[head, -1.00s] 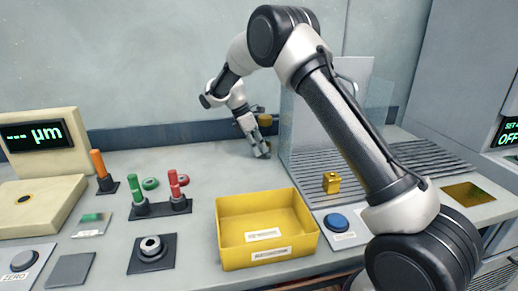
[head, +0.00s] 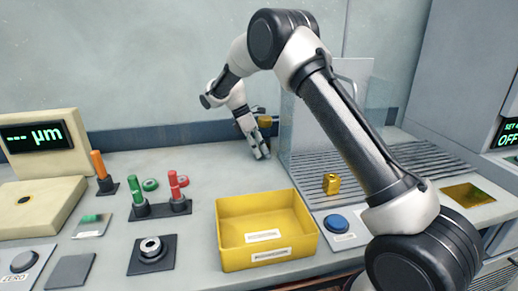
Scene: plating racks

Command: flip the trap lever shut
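My gripper (head: 262,154) points down near the back of the bench, just left of the clear-sided enclosure. Its fingertips are small and close to each other, and I cannot tell if they are shut. I see nothing held in them. A small yellow part (head: 265,121) shows right behind the gripper, partly hidden by it. It may belong to the trap, but I cannot make out a lever or its position.
A yellow bin (head: 229,246) stands at the front. A gold block (head: 331,184) sits by the slatted rack (head: 420,160), near a blue button (head: 336,222). Red and green posts (head: 174,186) and an orange post (head: 99,165) stand left.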

